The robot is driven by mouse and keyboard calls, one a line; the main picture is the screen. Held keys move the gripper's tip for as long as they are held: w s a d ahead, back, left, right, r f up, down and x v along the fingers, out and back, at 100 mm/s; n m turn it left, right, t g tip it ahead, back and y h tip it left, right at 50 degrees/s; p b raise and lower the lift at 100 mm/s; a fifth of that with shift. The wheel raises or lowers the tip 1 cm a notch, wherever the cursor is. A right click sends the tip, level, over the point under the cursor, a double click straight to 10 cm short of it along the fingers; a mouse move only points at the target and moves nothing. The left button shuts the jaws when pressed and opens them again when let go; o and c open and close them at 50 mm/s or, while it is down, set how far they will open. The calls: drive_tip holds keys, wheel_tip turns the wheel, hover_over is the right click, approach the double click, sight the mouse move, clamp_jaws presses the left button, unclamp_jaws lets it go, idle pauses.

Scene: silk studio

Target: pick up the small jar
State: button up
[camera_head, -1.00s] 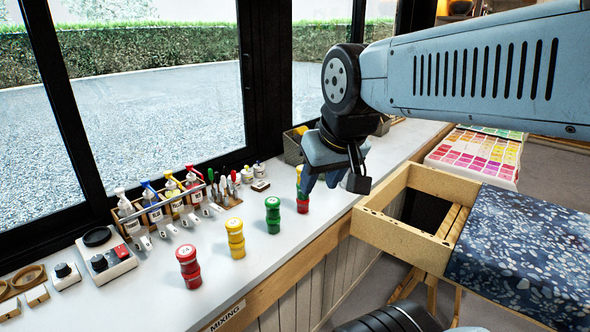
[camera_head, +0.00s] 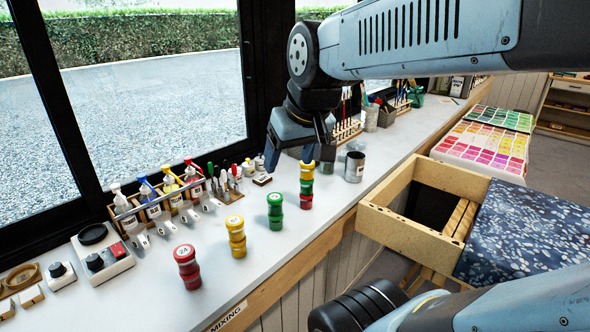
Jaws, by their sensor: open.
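Small lidded jars stand in stacks along the white counter (camera_head: 272,257): a red stack (camera_head: 187,267), a yellow stack (camera_head: 236,237), a green stack (camera_head: 275,212) and a taller mixed-colour stack (camera_head: 306,187). I cannot tell which one is the task's small jar. My gripper (camera_head: 300,153) is open and empty, pointing down over the counter. In the picture it is just above the taller stack, partly overlapping its top; how far apart they are in depth is unclear.
A metal can (camera_head: 354,167) stands right of the taller stack. Windows border the back.

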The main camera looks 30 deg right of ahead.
drive_tip(key=shift+o, duration=0.3)
drive_tip(key=w+d+f, duration=0.1)
drive_tip(key=w+d, duration=0.5)
drive_tip(key=w, duration=0.3)
drive_tip(key=shift+w+d, duration=0.25)
drive_tip(key=shift+d, duration=0.1)
drive_tip(key=g, duration=0.1)
approach(307, 168)
drive_tip(key=w+f, duration=0.2)
drive_tip(key=f, duration=0.1)
drive_tip(key=w+f, duration=0.1)
drive_tip(key=f, duration=0.1)
drive_tip(key=shift+w+d+f, duration=0.15)
drive_tip(key=shift+w+d, duration=0.15)
drive_tip(key=shift+d, duration=0.05)
drive_tip(key=shift+d+x, duration=0.2)
drive_tip(key=shift+x, duration=2.65)
drive_tip(key=shift+s, duration=0.1)
drive_tip(key=c, duration=1.1)
